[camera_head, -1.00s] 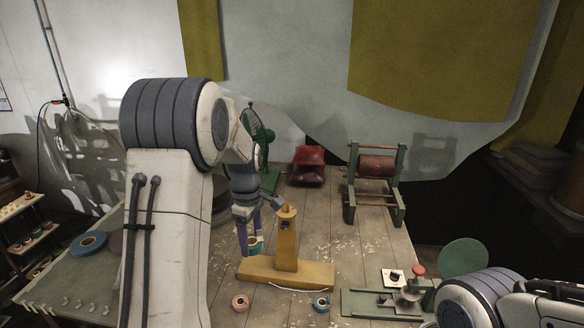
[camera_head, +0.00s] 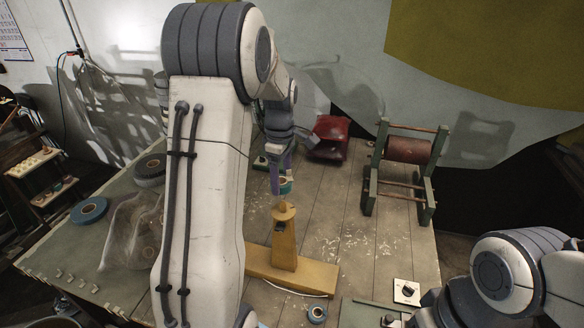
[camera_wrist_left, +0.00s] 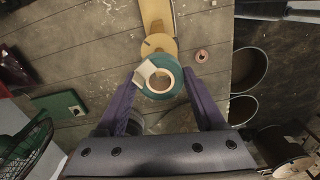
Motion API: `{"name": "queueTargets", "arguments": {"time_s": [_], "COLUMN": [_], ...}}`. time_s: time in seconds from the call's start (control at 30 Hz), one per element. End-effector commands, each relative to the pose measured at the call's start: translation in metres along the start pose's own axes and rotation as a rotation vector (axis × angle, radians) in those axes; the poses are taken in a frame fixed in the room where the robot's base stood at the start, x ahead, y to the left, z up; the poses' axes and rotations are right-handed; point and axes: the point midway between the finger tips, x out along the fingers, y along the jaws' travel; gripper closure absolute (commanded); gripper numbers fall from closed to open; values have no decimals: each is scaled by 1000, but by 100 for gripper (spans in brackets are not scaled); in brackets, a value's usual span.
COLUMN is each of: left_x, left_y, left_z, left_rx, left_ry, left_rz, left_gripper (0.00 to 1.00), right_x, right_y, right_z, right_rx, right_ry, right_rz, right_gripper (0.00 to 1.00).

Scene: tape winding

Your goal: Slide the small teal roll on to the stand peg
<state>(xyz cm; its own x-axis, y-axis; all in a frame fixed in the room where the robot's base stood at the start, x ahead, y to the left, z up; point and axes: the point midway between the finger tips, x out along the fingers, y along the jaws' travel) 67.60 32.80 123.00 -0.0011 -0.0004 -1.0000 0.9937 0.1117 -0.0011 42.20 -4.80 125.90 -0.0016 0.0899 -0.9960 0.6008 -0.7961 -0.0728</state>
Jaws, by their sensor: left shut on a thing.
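The small teal roll (camera_head: 285,187) is held between the purple fingers of my left gripper (camera_head: 281,180). It shows in the left wrist view (camera_wrist_left: 158,92) as a ring with a pale core and an open hole, one finger on each side. The yellow wooden stand (camera_head: 284,240) is upright on the bench, its peg (camera_head: 284,206) at the top. In the head view the roll appears just above the peg top, close to it. In the left wrist view the stand's round top (camera_wrist_left: 158,44) lies just beyond the roll. My right gripper is out of view.
A green frame with a brown roller (camera_head: 408,150) stands at the right back, and a red object (camera_head: 330,130) behind. Larger rolls (camera_head: 89,210) are at the left. The bench between stand and frame is mostly clear.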

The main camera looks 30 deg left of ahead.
Motion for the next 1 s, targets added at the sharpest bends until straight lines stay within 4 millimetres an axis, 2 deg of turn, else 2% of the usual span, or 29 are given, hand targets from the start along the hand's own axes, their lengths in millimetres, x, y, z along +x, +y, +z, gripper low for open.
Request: {"name": "queueTargets", "arguments": {"time_s": [0.6,1.0], "left_x": [38,38], "left_y": [1,0], "left_z": [4,2], "left_rx": [6,3], "left_ry": [0,0], "left_rz": [0,0], "left_gripper": [84,84], "right_x": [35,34], "right_y": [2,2], "right_z": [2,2], "right_rx": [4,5], "right_ry": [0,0], "right_rz": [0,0], "right_gripper": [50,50]}}
